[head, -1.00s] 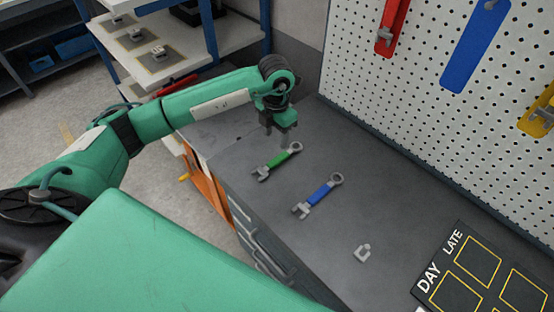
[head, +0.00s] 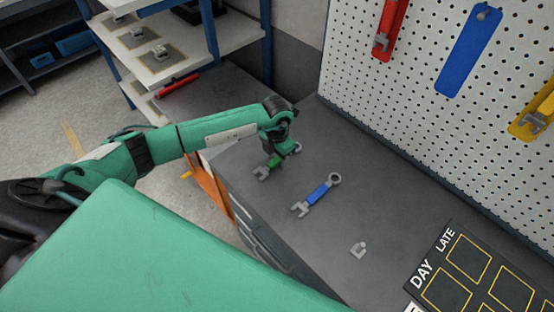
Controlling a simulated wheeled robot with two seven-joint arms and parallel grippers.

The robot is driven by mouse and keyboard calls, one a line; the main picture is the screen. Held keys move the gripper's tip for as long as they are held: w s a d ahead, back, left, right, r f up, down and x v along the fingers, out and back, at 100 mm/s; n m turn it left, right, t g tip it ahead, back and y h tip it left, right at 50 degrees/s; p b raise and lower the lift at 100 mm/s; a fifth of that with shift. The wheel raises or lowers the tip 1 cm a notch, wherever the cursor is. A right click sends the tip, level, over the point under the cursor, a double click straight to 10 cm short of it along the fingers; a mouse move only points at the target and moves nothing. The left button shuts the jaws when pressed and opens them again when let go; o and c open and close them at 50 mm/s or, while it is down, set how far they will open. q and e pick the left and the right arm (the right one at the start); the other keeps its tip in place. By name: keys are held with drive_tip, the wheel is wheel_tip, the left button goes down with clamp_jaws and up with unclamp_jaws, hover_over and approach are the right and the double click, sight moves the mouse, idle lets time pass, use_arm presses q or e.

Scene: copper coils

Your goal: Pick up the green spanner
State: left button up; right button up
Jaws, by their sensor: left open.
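The green spanner (head: 262,173) lies on the dark grey workbench top, partly covered by my left gripper. Its grey open jaw shows at the lower left, and part of its ring end shows to the right of the gripper. My left gripper (head: 274,156) is open and points down, right over the green handle. Whether its fingers straddle or touch the handle is too small to tell. My right gripper is not in view.
A blue spanner (head: 317,196) lies close by, to the lower right. A pegboard (head: 420,110) with hung tools rises behind. A red tool (head: 177,84) lies beyond my arm.

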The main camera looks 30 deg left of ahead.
sight(277, 159)
use_arm(q)
drive_tip(key=shift+c, duration=0.2)
clamp_jaws()
drive_tip(key=shift+r, duration=0.15)
wheel_tip(277, 159, up, 20)
drive_tip(key=b, duration=0.4)
drive_tip(key=shift+b, duration=0.4)
